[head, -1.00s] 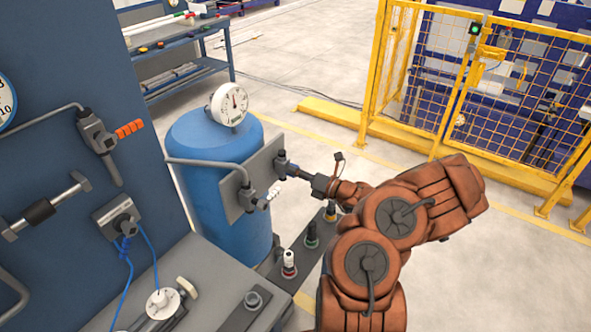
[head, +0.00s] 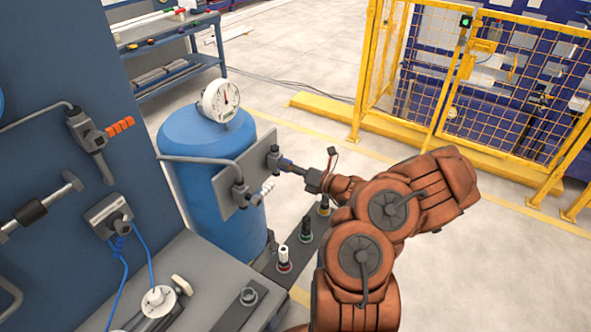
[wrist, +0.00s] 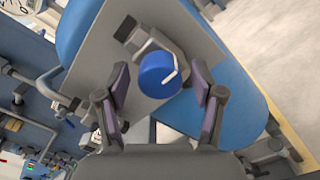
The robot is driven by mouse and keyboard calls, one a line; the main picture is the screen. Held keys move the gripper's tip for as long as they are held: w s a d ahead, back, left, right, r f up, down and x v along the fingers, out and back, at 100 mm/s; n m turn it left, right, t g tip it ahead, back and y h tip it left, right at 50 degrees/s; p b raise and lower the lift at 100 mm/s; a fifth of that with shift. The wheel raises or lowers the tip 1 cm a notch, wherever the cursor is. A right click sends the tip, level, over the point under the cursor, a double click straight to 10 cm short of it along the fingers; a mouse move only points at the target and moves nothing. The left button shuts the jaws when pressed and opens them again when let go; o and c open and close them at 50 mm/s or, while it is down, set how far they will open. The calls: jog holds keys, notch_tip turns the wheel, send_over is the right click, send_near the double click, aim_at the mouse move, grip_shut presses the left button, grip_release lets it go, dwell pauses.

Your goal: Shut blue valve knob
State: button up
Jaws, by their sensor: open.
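The blue valve knob (wrist: 158,75) is in the middle of the wrist view, on a grey valve body (wrist: 147,40) fixed to the grey plate (wrist: 95,60). A thin white piece lies across the knob's face. My gripper (wrist: 160,88) is open, with one finger on each side of the knob and a visible gap on both sides. In the head view my gripper (head: 298,170) reaches from the right to the valve (head: 274,160) on the plate's right part. The knob is small there and partly hidden by the fingers.
A blue tank (head: 205,140) with a round gauge (head: 221,100) stands behind the plate. Below, a grey strip holds several knobs (head: 284,258). Open floor (head: 480,255) lies to the right.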

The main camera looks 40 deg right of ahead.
jog(key=v, duration=1.2)
jog(key=shift+w, duration=0.15)
dwell(0.5)
jog(key=w+a+r+n+g+y, duration=0.3)
jog(key=a+r+n+y, duration=0.3)
jog(key=a, duration=0.4)
jog(key=s+a+r+n+g+y, duration=0.1)
jog(key=s+a+r+n+g, duration=0.2)
jog(key=a+n+g, duration=0.6)
jog(key=s+a+r+n+g, duration=0.25)
jog(key=a+n, duration=0.55)
jog(key=a, duration=0.5)
jog(key=s+a+n+g+h, duration=0.2)
jog(key=s+n+g+h, duration=0.15)
jog(key=s+n, duration=0.4)
jog(key=s+a+n+g+h, duration=0.25)
jog(key=s+n+h, duration=0.3)
jog(key=s, duration=0.35)
jog(key=s+d+r+n+t+h, duration=0.1)
jog(key=s+d+n+h, duration=0.2)
jog(key=s+d+n, duration=0.2)
jog(key=shift+s+d+r+t+h, duration=0.15)
jog(key=shift+s+r+t+h, duration=0.05)
jog(key=shift+s+t+h, duration=0.2)
